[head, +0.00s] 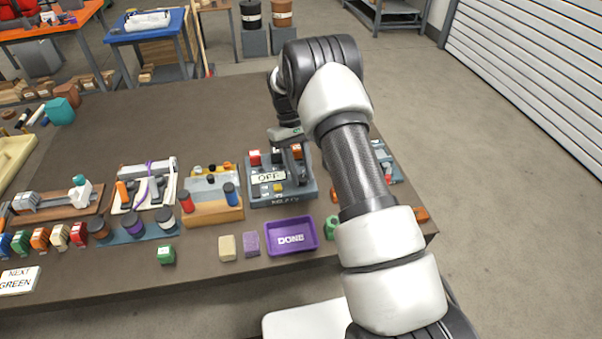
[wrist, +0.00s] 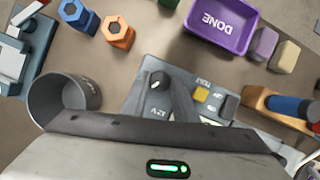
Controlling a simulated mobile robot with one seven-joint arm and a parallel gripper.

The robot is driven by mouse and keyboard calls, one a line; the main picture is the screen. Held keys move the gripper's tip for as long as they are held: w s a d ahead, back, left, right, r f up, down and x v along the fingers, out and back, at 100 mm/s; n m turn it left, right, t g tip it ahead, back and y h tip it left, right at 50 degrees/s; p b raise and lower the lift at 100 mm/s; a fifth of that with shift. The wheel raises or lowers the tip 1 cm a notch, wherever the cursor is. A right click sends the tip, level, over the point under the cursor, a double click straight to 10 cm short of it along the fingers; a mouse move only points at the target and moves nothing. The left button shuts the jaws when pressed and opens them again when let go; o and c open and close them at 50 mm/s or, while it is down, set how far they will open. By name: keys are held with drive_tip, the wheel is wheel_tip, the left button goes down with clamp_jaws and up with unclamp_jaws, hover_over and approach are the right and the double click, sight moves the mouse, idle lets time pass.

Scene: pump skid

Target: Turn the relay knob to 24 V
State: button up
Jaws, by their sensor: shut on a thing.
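The grey relay panel (head: 303,198) sits on the dark bench, with an "OFF" plate and a yellow button on it. In the wrist view the panel (wrist: 150,64) shows the dark relay knob (wrist: 157,80), with a white mark on its top. A label near it appears upside down and seems to read 12 V. The 24 V mark cannot be made out.
A purple "DONE" tray (head: 291,251) lies in front of the panel. A wooden block with red and blue handles (head: 212,213) stands to its left. A dark cup (wrist: 65,92) and blue and orange nuts (wrist: 118,32) stand close by in the wrist view. My arm hides the bench's right part.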

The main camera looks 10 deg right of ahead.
idle(0.3)
drive_tip(key=o, duration=1)
drive_tip(key=shift+r, duration=0.1)
drive_tip(key=p+v, duration=0.1)
drive_tip(key=v, duration=1.6)
drive_tip(key=shift+r+p, duration=0.15)
drive_tip(key=shift+p, duration=0.15)
